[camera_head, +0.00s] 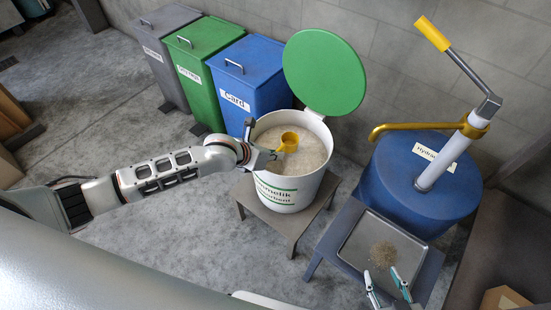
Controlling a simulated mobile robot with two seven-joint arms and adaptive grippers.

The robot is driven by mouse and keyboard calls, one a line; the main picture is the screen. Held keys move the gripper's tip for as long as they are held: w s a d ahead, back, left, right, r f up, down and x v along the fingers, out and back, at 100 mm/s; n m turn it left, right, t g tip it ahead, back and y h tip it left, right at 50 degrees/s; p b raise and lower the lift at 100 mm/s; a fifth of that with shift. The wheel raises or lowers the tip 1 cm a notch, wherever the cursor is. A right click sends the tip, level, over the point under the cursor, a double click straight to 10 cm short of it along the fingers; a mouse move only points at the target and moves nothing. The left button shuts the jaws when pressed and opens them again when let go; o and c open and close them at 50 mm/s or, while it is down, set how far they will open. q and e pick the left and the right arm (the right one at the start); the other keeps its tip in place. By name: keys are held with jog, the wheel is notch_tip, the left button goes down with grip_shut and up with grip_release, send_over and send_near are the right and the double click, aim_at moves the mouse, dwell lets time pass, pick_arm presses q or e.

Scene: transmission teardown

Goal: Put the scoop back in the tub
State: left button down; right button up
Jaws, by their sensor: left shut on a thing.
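The white tub (288,195) stands on a small brown stool with its green lid (324,72) tilted open behind it. It holds pale granular material (312,150). The yellow scoop (289,139) is over the tub's opening, near the left part of the granules; I cannot tell whether it touches them. My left gripper (272,154) is at the tub's left rim and is shut on the scoop. My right gripper (387,284) is at the bottom right, at the tray's front edge, with its fingers apart and nothing between them.
A grey metal tray (361,241) with a small pile of granules (383,254) lies on a blue-grey stand. A blue drum (405,188) with a yellow-handled pump (450,155) stands behind it. Grey, green and blue bins (246,84) line the wall.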

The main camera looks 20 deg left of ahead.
pick_arm(q)
notch_tip(320, 180, down, 2)
jog(key=shift+s+f, duration=0.15)
jog(key=shift+f, duration=0.05)
pick_arm(e)
jog(key=shift+s+f, duration=0.15)
jog(key=shift+f, duration=0.25)
pick_arm(q)
jog(key=shift+f+b, duration=0.25)
jog(key=shift+b, duration=0.05)
pick_arm(e)
jog(key=shift+w+r, duration=0.25)
pick_arm(q)
jog(key=shift+r, duration=0.15)
pick_arm(e)
jog(key=shift+w+r, duration=0.5)
jog(key=shift+r, duration=0.05)
pick_arm(q)
jog(key=shift+f, duration=0.25)
pick_arm(e)
jog(key=shift+s+a+f, duration=0.1)
jog(key=shift+f, duration=0.15)
pick_arm(q)
jog(key=c, duration=2.2)
grip_release()
jog(key=shift+o, duration=0.2)
pick_arm(e)
jog(key=shift+s, duration=0.15)
jog(key=shift+s, duration=0.1)
